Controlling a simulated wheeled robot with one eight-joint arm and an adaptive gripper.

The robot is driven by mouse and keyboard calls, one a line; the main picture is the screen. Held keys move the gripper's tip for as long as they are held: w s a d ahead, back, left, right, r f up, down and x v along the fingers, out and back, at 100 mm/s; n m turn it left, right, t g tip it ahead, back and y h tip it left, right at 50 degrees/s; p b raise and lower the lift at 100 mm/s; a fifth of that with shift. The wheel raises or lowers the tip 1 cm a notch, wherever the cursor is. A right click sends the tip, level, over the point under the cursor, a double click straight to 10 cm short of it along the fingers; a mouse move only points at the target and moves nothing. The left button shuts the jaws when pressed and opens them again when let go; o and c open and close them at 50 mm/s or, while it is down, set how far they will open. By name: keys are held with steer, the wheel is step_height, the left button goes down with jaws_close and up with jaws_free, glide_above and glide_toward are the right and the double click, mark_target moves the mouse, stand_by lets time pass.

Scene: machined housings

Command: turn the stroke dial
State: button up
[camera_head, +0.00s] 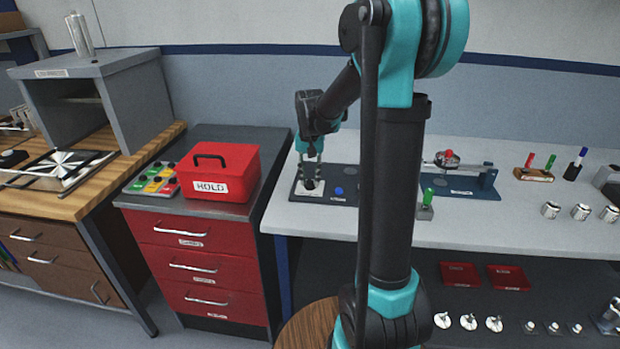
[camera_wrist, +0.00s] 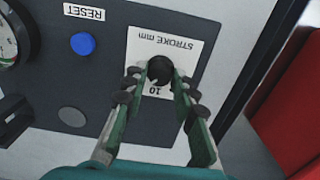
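The stroke dial is a small black round knob (camera_wrist: 160,69) on a white label plate (camera_wrist: 187,45) printed "STROKE mm", with a "10" mark beside the knob. The plate is on a dark panel (camera_wrist: 110,45). My gripper (camera_wrist: 160,76) has one green finger on each side of the knob, with the tips right beside it. I cannot tell whether the tips press on it or stand slightly apart. In the head view my gripper (camera_head: 311,184) points down at the panel's left end, and its fingers partly hide the knob.
A blue RESET button (camera_wrist: 83,44) and a grey disc (camera_wrist: 72,117) are on the same panel. A gauge (camera_wrist: 12,40) is at the panel's edge. A red HOLD box (camera_head: 218,172) stands left of the bench. A green-topped part (camera_head: 427,203) stands to the right.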

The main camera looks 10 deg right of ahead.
mark_target(310, 181)
steer(key=shift+o, duration=1.3)
step_height(310, 181, up, 12)
